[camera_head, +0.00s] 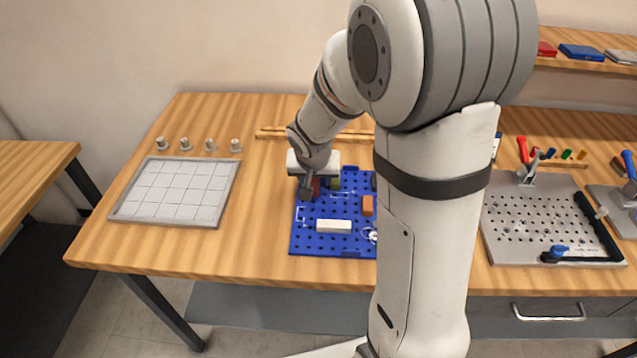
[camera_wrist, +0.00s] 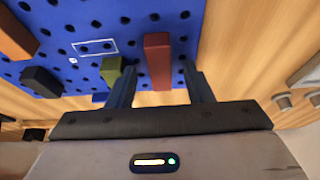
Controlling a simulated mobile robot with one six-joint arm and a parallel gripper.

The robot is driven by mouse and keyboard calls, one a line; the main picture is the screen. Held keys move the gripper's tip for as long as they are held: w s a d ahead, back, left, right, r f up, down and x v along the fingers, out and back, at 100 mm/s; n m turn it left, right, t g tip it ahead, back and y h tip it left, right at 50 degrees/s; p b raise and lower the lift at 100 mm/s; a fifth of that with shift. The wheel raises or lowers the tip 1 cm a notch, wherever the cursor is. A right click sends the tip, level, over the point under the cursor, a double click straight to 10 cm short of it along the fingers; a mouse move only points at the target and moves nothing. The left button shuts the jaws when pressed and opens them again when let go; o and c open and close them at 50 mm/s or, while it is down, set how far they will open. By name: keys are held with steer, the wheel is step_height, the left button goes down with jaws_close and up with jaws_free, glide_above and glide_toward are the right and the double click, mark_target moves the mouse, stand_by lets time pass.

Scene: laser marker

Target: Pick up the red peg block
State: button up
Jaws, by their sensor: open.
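The red peg block (camera_wrist: 158,60) stands on the blue pegboard (camera_wrist: 110,20) near its edge, seen in the wrist view. In the head view only a small part of the red block (camera_head: 315,187) shows beside my gripper. My gripper (camera_head: 307,192) is at the back left part of the blue board (camera_head: 315,245). In the wrist view my gripper (camera_wrist: 162,85) is open, with one finger on each side of the red block and a gap to each. I cannot tell how far down the block the fingertips reach.
A green block (camera_wrist: 116,72) stands just left of the left finger in the wrist view. Orange (camera_head: 367,205) and white (camera_head: 334,227) blocks are on the board. A grey grid tray (camera_head: 178,190) lies left. My arm hides the board's right side.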

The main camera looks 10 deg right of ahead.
mark_target(315, 182)
steer(key=shift+c, duration=0.6)
jaws_close()
step_height(315, 182, up, 10)
steer(key=shift+p, duration=0.45)
